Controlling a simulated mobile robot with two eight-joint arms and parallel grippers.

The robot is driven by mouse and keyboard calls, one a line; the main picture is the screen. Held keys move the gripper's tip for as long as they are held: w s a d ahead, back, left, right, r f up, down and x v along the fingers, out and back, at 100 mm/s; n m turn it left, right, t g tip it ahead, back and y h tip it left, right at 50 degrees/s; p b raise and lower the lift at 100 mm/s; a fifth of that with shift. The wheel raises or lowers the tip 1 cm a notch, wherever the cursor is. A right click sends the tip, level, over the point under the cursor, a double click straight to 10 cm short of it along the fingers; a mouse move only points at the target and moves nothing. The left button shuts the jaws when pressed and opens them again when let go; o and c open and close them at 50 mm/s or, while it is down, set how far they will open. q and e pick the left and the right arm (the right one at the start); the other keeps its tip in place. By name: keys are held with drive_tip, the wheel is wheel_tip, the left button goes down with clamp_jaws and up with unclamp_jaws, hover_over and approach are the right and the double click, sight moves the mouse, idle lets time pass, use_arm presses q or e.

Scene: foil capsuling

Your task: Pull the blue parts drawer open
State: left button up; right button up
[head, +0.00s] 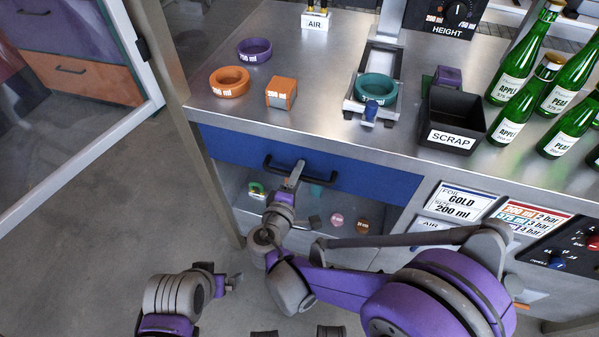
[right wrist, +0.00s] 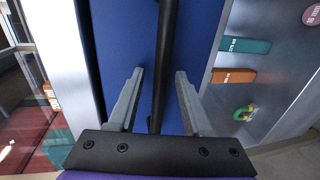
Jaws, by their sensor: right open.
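The blue drawer (head: 375,182) sits under the steel bench top, its front looking flush with the bench. Its black bar handle (head: 268,163) runs across the front. My right gripper (head: 295,172) is at the handle. In the right wrist view the blue front (right wrist: 197,40) fills the middle and the handle (right wrist: 165,50) passes between the two open fingers (right wrist: 157,85), with a gap visible on each side. My left gripper (head: 237,281) is low in the head view, away from the drawer; its finger opening is unclear.
On the bench stand a purple ring (head: 254,50), an orange ring (head: 229,81), an orange block (head: 281,93), a teal ring (head: 376,88) in a fixture, a scrap bin (head: 452,118) and several green bottles (head: 512,115). Floor (head: 90,260) is clear at left.

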clamp_jaws()
idle(1.3)
